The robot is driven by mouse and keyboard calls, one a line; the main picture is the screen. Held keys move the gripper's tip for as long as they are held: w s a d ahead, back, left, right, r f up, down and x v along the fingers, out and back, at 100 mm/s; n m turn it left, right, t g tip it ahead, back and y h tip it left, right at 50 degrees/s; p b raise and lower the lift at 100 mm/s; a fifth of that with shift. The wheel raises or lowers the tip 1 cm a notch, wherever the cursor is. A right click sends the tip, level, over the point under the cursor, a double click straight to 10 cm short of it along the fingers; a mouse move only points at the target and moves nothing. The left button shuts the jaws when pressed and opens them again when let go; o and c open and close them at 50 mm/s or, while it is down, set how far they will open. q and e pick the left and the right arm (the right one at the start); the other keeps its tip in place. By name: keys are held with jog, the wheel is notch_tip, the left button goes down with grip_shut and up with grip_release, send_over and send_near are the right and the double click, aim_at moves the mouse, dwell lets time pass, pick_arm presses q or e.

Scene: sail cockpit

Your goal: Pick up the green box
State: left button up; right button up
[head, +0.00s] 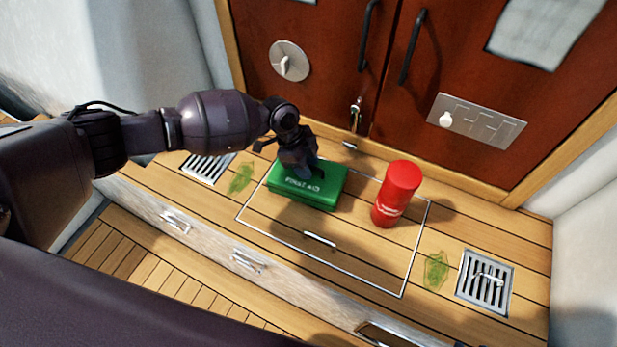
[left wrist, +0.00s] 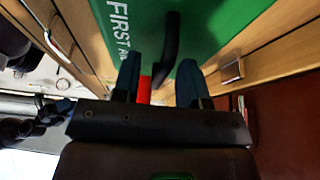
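The green box (head: 322,190), marked FIRST AID, lies on the wooden deck in the head view. It fills the top of the left wrist view (left wrist: 225,25), with a black handle (left wrist: 168,50) standing out from it. My left gripper (head: 303,174) is right over the box and hides part of its top. My right gripper is in neither view.
A red cylinder (head: 397,193) stands close to the right of the box. Brown doors (head: 330,60) with black handles rise behind. Green translucent patches (head: 436,270) and metal grates (head: 485,282) are on the deck.

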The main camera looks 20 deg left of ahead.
pick_arm(q)
jog(key=shift+d+f, duration=0.15)
jog(key=shift+f, duration=0.2)
jog(key=shift+r, duration=0.1)
grip_shut()
dwell(1.1)
